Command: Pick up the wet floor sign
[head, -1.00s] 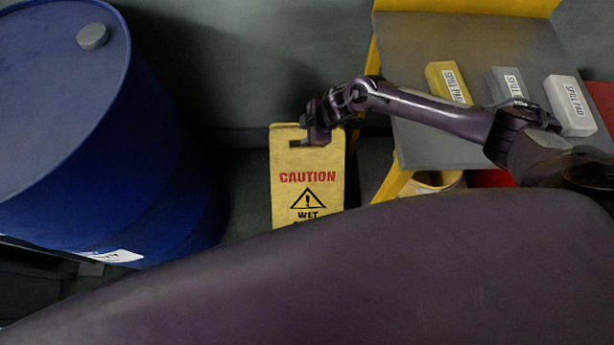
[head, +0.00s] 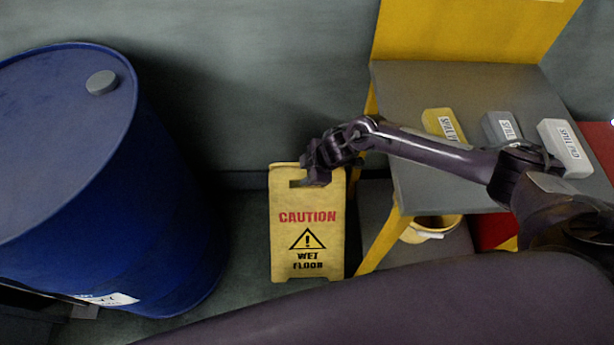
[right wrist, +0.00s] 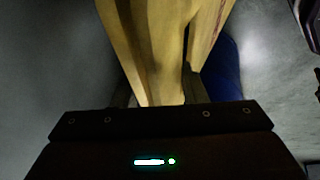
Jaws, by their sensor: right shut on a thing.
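The yellow wet floor sign (head: 307,235) stands upright in the middle of the head view, with its CAUTION text facing me. My right gripper (head: 316,178) is at the sign's top edge, by the handle slot, and is shut on it. In the right wrist view the yellow sign (right wrist: 165,50) runs up from between the fingers, and the fingertips are mostly hidden. My left gripper is not in view.
A large blue drum (head: 110,190) stands at the left. A grey shelf (head: 450,95) with several boxed pads is at the right, with a yellow bucket (head: 432,228) below it. Grey floor shows between drum and sign.

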